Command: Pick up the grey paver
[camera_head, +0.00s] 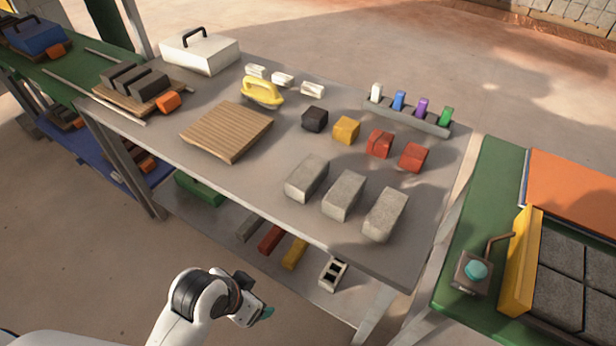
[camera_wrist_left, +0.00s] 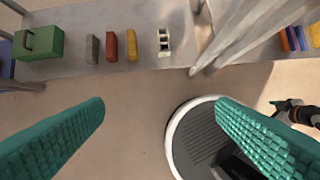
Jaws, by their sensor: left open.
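The grey paver (camera_head: 250,228) is a narrow block on the lower shelf under the table, left of a red paver (camera_head: 272,238) and a yellow paver (camera_head: 294,252). In the left wrist view the grey paver (camera_wrist_left: 92,48) lies near the shelf's front edge, beyond my fingers. My left gripper (camera_head: 262,312) is in front of the table, apart from the shelf. Its teal fingers stand wide apart and empty in the left wrist view (camera_wrist_left: 160,120). A dark part at that view's right edge may belong to my right arm; its jaws are not clear.
A green box (camera_head: 198,188) and a hollow block (camera_head: 333,273) flank the pavers on the shelf. The tabletop (camera_head: 270,195) overhangs them, with larger grey blocks (camera_head: 345,195) on it. A table leg (camera_head: 375,312) stands to the right. Open floor lies before the shelf.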

